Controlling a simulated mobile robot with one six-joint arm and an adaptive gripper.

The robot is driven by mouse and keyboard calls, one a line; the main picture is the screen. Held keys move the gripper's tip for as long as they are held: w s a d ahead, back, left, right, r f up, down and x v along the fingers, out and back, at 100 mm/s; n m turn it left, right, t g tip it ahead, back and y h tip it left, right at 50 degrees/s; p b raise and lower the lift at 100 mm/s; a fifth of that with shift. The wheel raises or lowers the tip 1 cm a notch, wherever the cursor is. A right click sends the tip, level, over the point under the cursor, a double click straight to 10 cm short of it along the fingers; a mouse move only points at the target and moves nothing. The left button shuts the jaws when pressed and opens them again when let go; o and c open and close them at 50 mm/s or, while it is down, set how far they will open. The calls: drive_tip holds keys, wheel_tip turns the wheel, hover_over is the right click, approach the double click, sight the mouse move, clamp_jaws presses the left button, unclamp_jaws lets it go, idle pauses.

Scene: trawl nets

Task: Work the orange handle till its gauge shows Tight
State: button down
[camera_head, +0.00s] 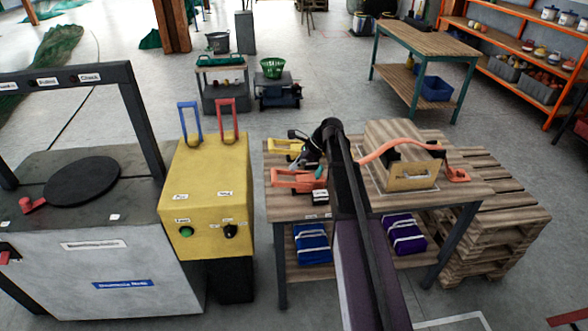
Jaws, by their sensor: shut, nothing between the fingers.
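An orange handle (297,181) sits at the left end of the wooden workbench (405,199), near its front edge. A yellow handle (284,146) lies just behind it. My gripper (303,152) is a small dark shape above the bench, close to both handles. It looks shut and empty. I cannot tell whether it touches the orange handle. An orange strap (385,147) runs over a wooden crate (408,178) on the right of the bench and ends in an orange fitting (457,175). No gauge reading can be made out.
A yellow box (207,195) with a blue lever (189,123) and a red lever (227,121) stands left of the bench. Blue (311,243) and purple (403,233) bundles lie on its lower shelf. Pallets (490,240) are stacked at right.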

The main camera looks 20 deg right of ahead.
drive_tip(key=shift+b+x, duration=3.2)
drive_tip(key=shift+x, duration=1.25)
drive_tip(key=shift+a+r, duration=0.15)
drive_tip(key=shift+a, duration=0.05)
